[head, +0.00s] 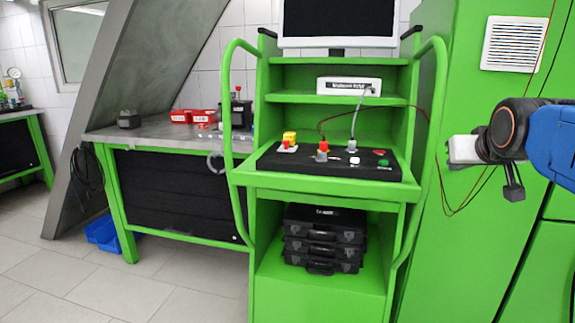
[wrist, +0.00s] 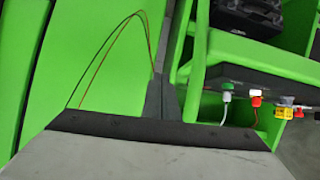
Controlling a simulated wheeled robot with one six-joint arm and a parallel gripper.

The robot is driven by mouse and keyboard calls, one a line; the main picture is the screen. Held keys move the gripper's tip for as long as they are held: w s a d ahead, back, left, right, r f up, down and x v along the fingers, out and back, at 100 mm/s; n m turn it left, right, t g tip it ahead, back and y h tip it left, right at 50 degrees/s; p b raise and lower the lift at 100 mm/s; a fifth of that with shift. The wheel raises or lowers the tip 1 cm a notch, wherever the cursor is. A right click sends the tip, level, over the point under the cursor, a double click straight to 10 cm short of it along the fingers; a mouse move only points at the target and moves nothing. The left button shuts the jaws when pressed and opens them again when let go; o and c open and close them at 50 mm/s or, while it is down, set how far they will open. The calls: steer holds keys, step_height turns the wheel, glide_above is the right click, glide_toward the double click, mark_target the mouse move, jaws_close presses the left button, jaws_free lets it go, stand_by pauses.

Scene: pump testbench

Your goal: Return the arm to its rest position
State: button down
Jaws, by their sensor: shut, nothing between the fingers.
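My gripper (wrist: 163,92) shows in the wrist view as a dark narrow pair of fingers, closed together, in front of a broad grey body. Nothing is held in it. In the head view my arm (head: 549,140), with a blue link and a black joint, reaches in from the right edge. A whitish block (head: 465,150) is at the arm's end, in front of the green cabinet (head: 455,250). My gripper is to the right of the green trolley (head: 325,185) and looks apart from it. The rest of my arm is out of the frame.
The trolley carries a black control panel (head: 300,163) with buttons and plugs, a white device (head: 348,86) and a monitor (head: 338,20). Black cases (head: 322,240) sit below. Thin red and black wires (wrist: 108,47) loop near my gripper. A workbench (head: 160,133) stands left; floor is open at lower left.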

steer(key=s+a+f+n+g+y, duration=0.1)
steer(key=s+a+f+g, duration=0.2)
steer(key=s+f, duration=0.8)
steer(key=s+a+f+n+g+y, duration=0.1)
steer(key=s+a+f+g, duration=0.2)
steer(key=s+a+f, duration=0.4)
steer(key=s+f, duration=0.4)
steer(key=f, duration=0.4)
steer(key=shift+f+g+y, duration=0.25)
steer(key=shift+g+y, duration=0.05)
steer(key=shift+y, duration=0.1)
